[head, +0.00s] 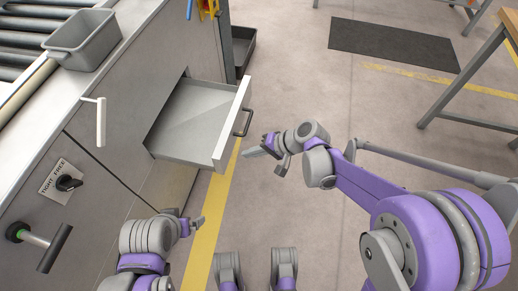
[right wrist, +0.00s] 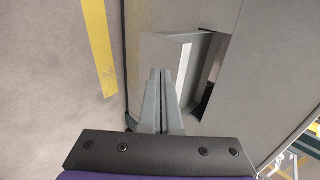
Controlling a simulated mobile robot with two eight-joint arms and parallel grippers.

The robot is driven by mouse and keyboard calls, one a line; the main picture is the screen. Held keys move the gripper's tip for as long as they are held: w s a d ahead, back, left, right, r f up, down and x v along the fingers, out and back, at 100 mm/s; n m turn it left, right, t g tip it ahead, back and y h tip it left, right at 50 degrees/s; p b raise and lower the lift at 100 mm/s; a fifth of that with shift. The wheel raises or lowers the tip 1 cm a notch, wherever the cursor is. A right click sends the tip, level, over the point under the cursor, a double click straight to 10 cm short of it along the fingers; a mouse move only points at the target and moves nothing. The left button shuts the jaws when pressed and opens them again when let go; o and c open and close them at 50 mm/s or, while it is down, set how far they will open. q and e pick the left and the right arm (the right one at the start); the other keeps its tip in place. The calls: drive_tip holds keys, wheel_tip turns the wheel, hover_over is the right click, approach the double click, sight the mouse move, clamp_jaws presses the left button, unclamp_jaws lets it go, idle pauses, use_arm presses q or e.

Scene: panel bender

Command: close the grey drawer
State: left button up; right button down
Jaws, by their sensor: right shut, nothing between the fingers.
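The grey drawer (head: 188,118) is pulled out of the left cabinet in the head view, empty inside. Its dark bar handle (head: 242,121) is on the front panel, facing right. My right gripper (head: 248,153) is shut and empty, just right of the drawer front and a little nearer than the handle; contact cannot be told. In the right wrist view its closed fingers (right wrist: 161,76) overlap the drawer (right wrist: 168,48). My left gripper (head: 200,222) is low beside the cabinet, nearer than the drawer; its finger gap is unclear.
The cabinet (head: 120,130) carries a white lever (head: 100,120), a black knob (head: 69,183) and a T-handle (head: 54,248). A grey bin (head: 84,40) stands on top. Floor right of the drawer is open, with a dark mat (head: 393,46) and a workbench (head: 490,70) farther right.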

sight(223, 155)
drive_tip(key=a, duration=0.1)
drive_tip(key=w+a+f, duration=0.1)
drive_tip(key=a, duration=0.1)
drive_tip(key=a+f+b, duration=0.1)
drive_tip(key=a, duration=0.1)
drive_tip(key=shift+w+f, duration=0.2)
drive_tip(key=shift+w, duration=0.15)
drive_tip(key=shift+w+a, duration=0.2)
drive_tip(key=shift+a, duration=0.35)
drive_tip(key=w+a, duration=0.3)
drive_tip(key=a, duration=0.8)
drive_tip(key=w+a, duration=0.4)
drive_tip(key=a, duration=0.7)
drive_tip(key=shift+w+a, duration=0.2)
drive_tip(key=shift+a, duration=0.1)
drive_tip(key=shift+d, duration=0.1)
